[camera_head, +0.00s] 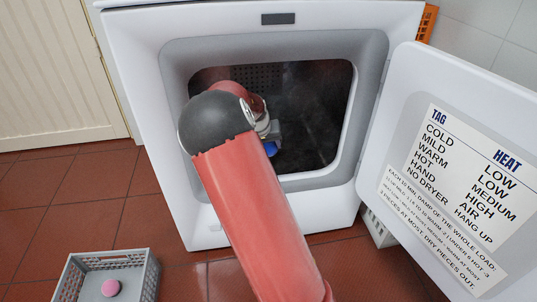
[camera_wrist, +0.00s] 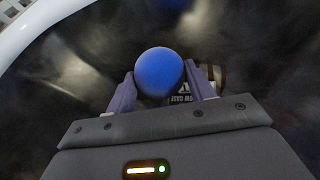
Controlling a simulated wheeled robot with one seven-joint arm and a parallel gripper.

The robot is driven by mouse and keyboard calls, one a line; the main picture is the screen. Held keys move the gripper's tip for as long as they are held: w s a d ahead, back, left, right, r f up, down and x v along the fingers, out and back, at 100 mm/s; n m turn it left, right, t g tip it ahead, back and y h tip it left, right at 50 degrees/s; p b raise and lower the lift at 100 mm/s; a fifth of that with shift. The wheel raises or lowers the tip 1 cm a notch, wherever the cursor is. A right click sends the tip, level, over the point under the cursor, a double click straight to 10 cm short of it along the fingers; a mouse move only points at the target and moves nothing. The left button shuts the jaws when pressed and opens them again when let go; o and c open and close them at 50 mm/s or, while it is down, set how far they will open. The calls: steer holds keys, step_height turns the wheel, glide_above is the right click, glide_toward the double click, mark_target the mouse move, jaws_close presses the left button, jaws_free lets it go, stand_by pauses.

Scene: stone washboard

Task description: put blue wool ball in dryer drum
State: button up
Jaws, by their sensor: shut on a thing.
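The blue wool ball (camera_wrist: 159,72) is held between the two fingers of my gripper (camera_wrist: 163,86) in the wrist view. In the head view a small part of the blue ball (camera_head: 271,149) shows below my gripper (camera_head: 272,138), inside the door opening. The dryer drum (camera_head: 318,110) is dark, with a perforated back panel, and my arm reaches into it through the open front. In the wrist view the drum wall (camera_wrist: 75,72) surrounds the ball. My arm hides part of the opening.
The open dryer door (camera_head: 400,125) hangs to the right, with a printed tag chart (camera_head: 455,180). A grey basket (camera_head: 145,272) with a pink ball (camera_head: 110,288) stands on the floor at lower left. A patterned cloth or label (camera_wrist: 183,95) lies behind the ball in the wrist view.

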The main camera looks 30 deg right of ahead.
steer(key=shift+f+b, duration=0.3)
steer(key=shift+f, duration=2.1)
steer(key=o, duration=1)
steer(key=p+v, duration=0.2)
steer(key=v, duration=0.9)
steer(key=s+a+r+n+t+y, duration=0.1)
steer(key=s+a+r, duration=0.3)
steer(key=s, duration=0.6)
steer(key=s+a+r+n+y, duration=0.1)
steer(key=s+a, duration=0.4)
steer(key=s, duration=0.6)
steer(key=s+a+r+n+t+y, duration=0.1)
steer(key=s+a+r, duration=0.4)
steer(key=s, duration=0.6)
steer(key=shift+s+r+n+t+y, duration=0.15)
steer(key=shift+r+n+t+y, duration=0.15)
steer(key=shift+r+n+y, duration=0.45)
